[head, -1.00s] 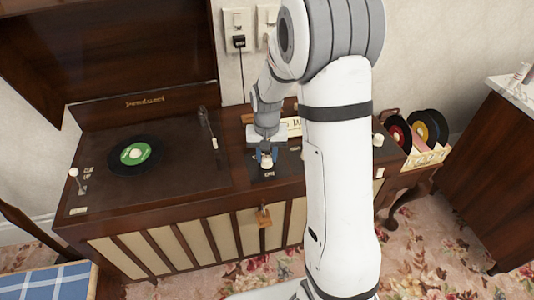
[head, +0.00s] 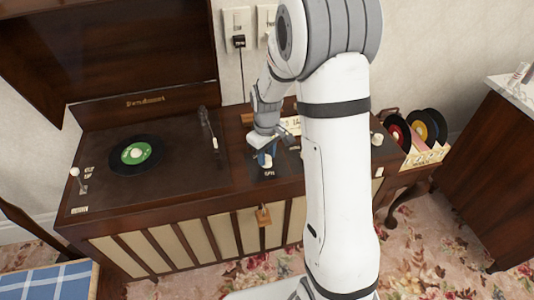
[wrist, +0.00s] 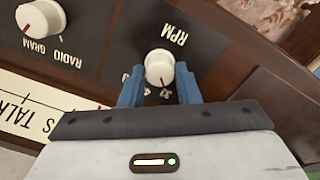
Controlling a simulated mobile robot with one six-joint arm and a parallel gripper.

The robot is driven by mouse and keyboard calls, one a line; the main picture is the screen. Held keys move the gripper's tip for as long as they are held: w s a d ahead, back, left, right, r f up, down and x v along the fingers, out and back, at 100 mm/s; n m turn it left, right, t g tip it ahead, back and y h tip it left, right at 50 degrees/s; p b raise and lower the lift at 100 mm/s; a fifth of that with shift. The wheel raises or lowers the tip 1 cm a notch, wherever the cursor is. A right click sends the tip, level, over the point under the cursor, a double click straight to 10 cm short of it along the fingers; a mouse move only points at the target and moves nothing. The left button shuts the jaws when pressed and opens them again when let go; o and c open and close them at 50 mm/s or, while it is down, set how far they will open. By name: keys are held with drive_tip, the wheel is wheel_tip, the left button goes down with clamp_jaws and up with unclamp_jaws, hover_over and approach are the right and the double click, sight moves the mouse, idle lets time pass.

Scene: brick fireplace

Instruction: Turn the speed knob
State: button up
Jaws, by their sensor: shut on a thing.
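The speed knob is a cream round knob (wrist: 159,68) with a dark pointer line, beside the letters RPM on a black panel in the wrist view. My gripper (wrist: 159,72) has its blue fingers on either side of this knob and is shut on it. In the head view my gripper (head: 265,158) is low over the panel on the right half of the wooden record cabinet (head: 190,192). The knob is mostly hidden there by the fingers. The scale marks by the knob are partly covered.
A second cream knob (wrist: 41,19) marked RADIO GRAM is close by. A turntable with a green-labelled record (head: 135,155) and a tonearm (head: 208,130) lie to the left. A rack of records (head: 425,135) stands at the right. A brass tag (head: 263,215) hangs on the cabinet front.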

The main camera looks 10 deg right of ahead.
sight(267, 158)
idle(0.4)
drive_tip(key=o, duration=1)
drive_tip(key=shift+r+p, duration=0.55)
drive_tip(key=shift+r, duration=3.35)
drive_tip(key=shift+r, duration=0.2)
drive_tip(key=s+r+m+t+p, duration=0.1)
drive_tip(key=s+r+m+p, duration=0.1)
drive_tip(key=s+r, duration=0.4)
drive_tip(key=s+r+m+p, duration=0.2)
drive_tip(key=s+r+p, duration=0.2)
drive_tip(key=s+r, duration=0.3)
drive_tip(key=s+r+m+t+p, duration=0.1)
drive_tip(key=s+r+m+p, duration=0.1)
drive_tip(key=s+r, duration=0.4)
drive_tip(key=shift+s+r+t+p, duration=0.15)
drive_tip(key=shift+s+p, duration=0.3)
drive_tip(key=shift+s, duration=0.1)
drive_tip(key=shift+s+r+t+p, duration=0.1)
drive_tip(key=shift+s+t+p, duration=0.05)
drive_tip(key=shift+s+p, duration=0.35)
